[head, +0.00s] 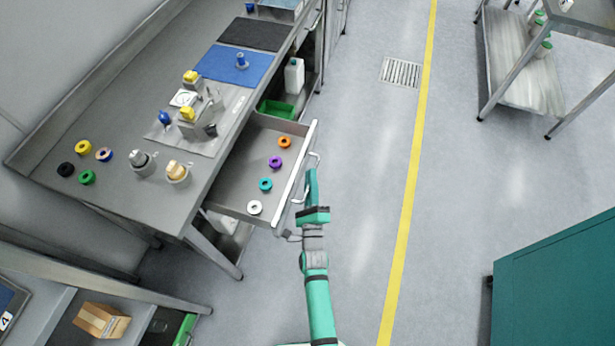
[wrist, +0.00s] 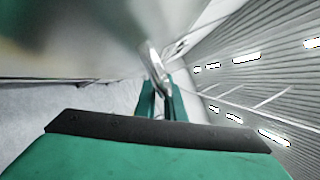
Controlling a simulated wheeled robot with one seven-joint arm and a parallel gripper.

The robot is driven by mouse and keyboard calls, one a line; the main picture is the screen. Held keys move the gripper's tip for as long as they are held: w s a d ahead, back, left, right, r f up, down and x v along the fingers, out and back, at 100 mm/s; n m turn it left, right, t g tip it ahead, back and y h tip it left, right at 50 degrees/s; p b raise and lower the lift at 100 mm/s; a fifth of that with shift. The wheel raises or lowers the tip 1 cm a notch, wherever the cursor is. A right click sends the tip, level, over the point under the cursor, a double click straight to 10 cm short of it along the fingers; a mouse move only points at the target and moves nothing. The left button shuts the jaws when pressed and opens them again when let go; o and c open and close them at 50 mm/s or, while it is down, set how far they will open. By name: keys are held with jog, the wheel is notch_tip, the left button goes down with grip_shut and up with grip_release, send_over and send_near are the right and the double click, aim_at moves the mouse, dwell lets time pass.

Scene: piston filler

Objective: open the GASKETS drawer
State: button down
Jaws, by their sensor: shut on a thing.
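The drawer (head: 232,180) under the workbench stands pulled out, with its inside in view. An orange ring (head: 285,142), a purple ring (head: 275,162), a teal ring (head: 265,184) and a white ring (head: 255,207) lie in it in a row. No label can be read on its front. My gripper (head: 305,186) is at the drawer front, shut on the drawer handle (head: 297,198). In the wrist view the pale metal handle (wrist: 155,62) runs between my two green fingers (wrist: 163,98).
The workbench (head: 130,210) carries a filler machine (head: 200,115), a blue mat (head: 228,66) and several loose rings. A green bin (head: 277,109) sits beyond the drawer. Clear floor with a yellow line (head: 413,150) lies to the right. A teal cabinet (head: 560,280) stands lower right.

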jog(key=c, duration=1.8)
grip_release()
jog(key=shift+c, duration=0.2)
jog(key=v, duration=1)
jog(key=shift+s, duration=0.4)
jog(key=shift+f, duration=0.1)
jog(key=s+a+r+n+g, duration=0.1)
jog(key=s+r+n, duration=0.3)
jog(key=s+n, duration=0.4)
jog(key=s+a+r+n+g, duration=0.2)
jog(key=s+r+n, duration=0.3)
jog(key=s+n, duration=0.3)
jog(key=s+a+r+n+g+y, duration=0.1)
jog(key=s+r+n, duration=0.3)
jog(key=s+n, duration=0.4)
jog(key=shift+s+a+r+n+g, duration=0.2)
jog(key=shift+s+n+g, duration=0.25)
jog(key=shift+s, duration=0.75)
